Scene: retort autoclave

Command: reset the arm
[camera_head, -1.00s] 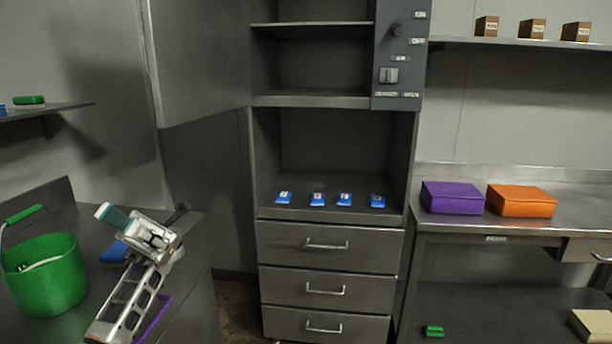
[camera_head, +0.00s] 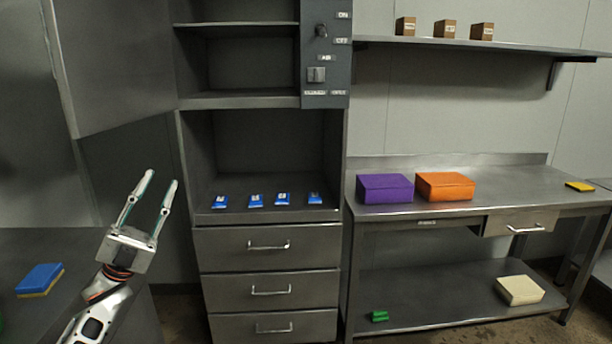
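My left gripper (camera_head: 153,188) is at the left of the head view, raised with its fingers pointing up. Its two fingers stand apart with nothing between them. It shows in front of the cabinet's left side, above the edge of the left counter (camera_head: 88,240). My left arm comes up from the lower left. My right gripper is not in view.
A grey cabinet (camera_head: 185,165) has an open door (camera_head: 115,70), drawers and several blue packets (camera_head: 255,200) on its shelf. A steel table (camera_head: 500,205) at right holds a purple box (camera_head: 384,188) and an orange box (camera_head: 445,186). A blue sponge (camera_head: 40,280) lies on the left counter.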

